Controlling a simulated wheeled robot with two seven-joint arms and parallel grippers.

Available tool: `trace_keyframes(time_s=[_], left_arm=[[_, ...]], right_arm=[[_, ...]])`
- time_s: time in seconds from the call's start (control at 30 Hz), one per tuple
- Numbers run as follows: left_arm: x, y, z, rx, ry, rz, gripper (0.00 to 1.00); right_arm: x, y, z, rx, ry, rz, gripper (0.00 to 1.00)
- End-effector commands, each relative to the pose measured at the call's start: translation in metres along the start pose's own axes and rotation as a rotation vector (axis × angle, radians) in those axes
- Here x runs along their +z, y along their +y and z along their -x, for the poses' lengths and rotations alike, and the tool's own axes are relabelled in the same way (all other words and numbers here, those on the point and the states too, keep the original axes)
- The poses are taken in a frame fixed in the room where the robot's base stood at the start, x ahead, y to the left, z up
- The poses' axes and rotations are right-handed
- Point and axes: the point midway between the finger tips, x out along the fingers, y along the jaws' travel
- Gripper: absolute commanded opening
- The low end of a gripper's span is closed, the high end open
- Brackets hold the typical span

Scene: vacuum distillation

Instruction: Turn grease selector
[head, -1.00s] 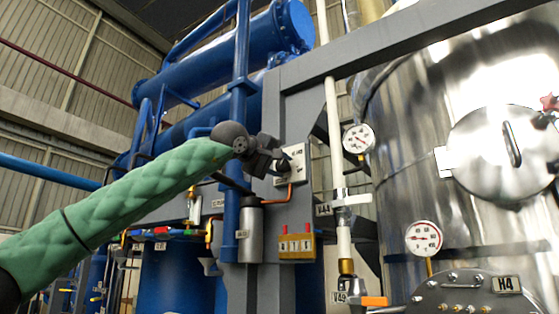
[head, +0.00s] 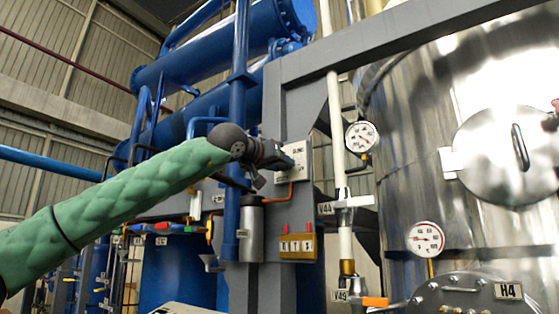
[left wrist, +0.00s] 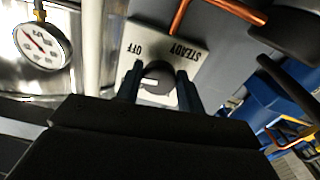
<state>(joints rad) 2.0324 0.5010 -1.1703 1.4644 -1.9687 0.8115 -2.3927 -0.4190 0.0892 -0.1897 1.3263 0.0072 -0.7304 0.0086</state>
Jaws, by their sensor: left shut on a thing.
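The grease selector is a pale plate (head: 299,156) on a grey column in the head view, with a dark round knob. In the left wrist view the plate (left wrist: 184,50) reads OFF and STEADY, both upside down, and the knob (left wrist: 158,76) sits between my fingers. My left gripper (head: 284,162) reaches the plate from the left at the end of the green-sleeved arm. In the left wrist view its two dark fingers (left wrist: 158,92) are shut on the knob from both sides. The gripper partly hides the plate in the head view. My right gripper is not in view.
A copper tube (head: 291,192) runs just below the plate. A silver cylinder (head: 250,230) and a yellow block with red tops (head: 298,246) are lower on the column. A blue vertical pipe (head: 239,100) stands close left. Gauges and the shiny vessel (head: 450,180) are to the right.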

Motion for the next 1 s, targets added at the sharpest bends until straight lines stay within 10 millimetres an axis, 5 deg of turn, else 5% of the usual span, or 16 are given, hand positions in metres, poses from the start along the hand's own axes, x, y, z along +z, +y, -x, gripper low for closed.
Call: trace_keyframes(time_s=[0.83, 0.87, 0.93, 1.0], left_arm=[[-0.003, -0.002, 0.001, -0.002, 0.003, -0.131, 0.15], [-0.002, -0.002, 0.001, -0.002, 0.003, -0.131, 0.44], [-0.002, -0.001, 0.001, -0.002, 0.003, -0.131, 0.58], [-0.002, -0.001, 0.000, -0.001, 0.002, -0.131, 0.58]], right_arm=[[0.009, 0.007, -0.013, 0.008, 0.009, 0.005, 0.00], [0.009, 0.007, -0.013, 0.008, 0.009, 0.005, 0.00], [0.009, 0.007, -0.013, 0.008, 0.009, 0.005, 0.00], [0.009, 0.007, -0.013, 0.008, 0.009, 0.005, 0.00]])
